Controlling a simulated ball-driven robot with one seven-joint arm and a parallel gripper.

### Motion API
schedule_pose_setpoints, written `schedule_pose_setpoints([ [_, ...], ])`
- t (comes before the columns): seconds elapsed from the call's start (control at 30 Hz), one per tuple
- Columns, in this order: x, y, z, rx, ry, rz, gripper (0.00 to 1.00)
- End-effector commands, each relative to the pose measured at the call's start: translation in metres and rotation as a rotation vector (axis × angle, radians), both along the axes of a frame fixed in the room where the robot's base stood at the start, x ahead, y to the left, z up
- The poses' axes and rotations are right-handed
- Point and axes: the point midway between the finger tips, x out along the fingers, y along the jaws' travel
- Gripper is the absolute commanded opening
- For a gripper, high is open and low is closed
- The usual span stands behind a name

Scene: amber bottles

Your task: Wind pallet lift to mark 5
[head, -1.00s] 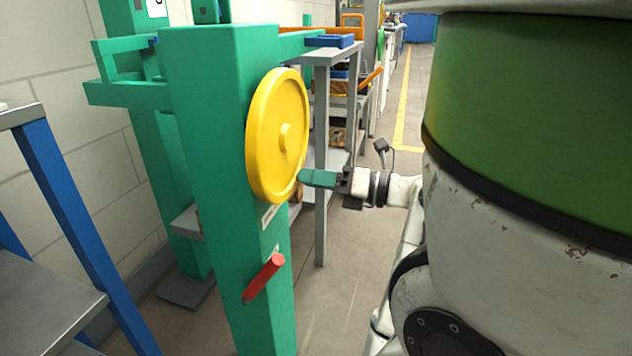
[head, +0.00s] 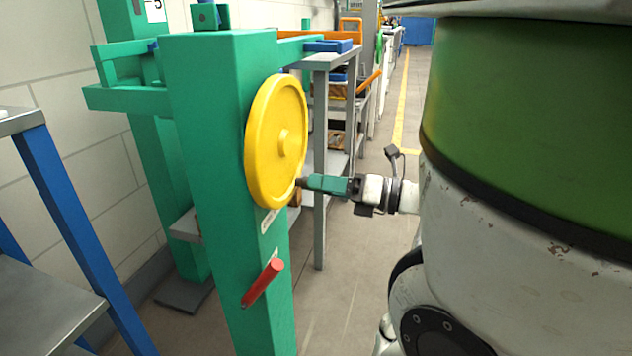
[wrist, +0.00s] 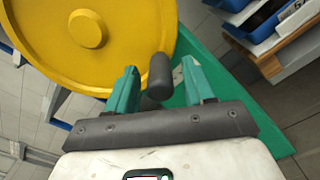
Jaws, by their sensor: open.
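The yellow handwheel (head: 276,140) is mounted on the side of the green lift post (head: 215,150). It also fills the upper left of the wrist view (wrist: 95,35). A dark knob (wrist: 159,76) stands out from the wheel's rim in the wrist view. My gripper (head: 312,183) is at the wheel's lower right rim. In the wrist view my gripper (wrist: 162,88) is open, with its green fingers on either side of the knob. Whether they touch it I cannot tell. A white plate (head: 155,10) with a partly cut-off number shows at the upper left.
A red lever (head: 263,283) sticks out of the post below the wheel. A blue-legged grey shelf (head: 45,300) stands at the left. Grey racks with blue bins (head: 328,46) stand behind the post. Floor is clear right of the post.

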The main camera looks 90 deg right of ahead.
Motion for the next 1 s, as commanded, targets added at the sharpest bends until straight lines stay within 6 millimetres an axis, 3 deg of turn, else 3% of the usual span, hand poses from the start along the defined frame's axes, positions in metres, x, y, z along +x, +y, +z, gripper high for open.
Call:
schedule_pose_setpoints([
  [0.2, -0.044, 0.011, 0.002, 0.001, 0.000, -0.006, 0.53],
  [0.4, -0.071, 0.019, 0.001, 0.001, -0.001, -0.004, 0.53],
  [0.6, -0.081, 0.023, 0.000, 0.000, 0.000, -0.001, 0.53],
  [1.0, -0.082, 0.021, 0.004, 0.068, -0.027, 0.011, 0.53],
])
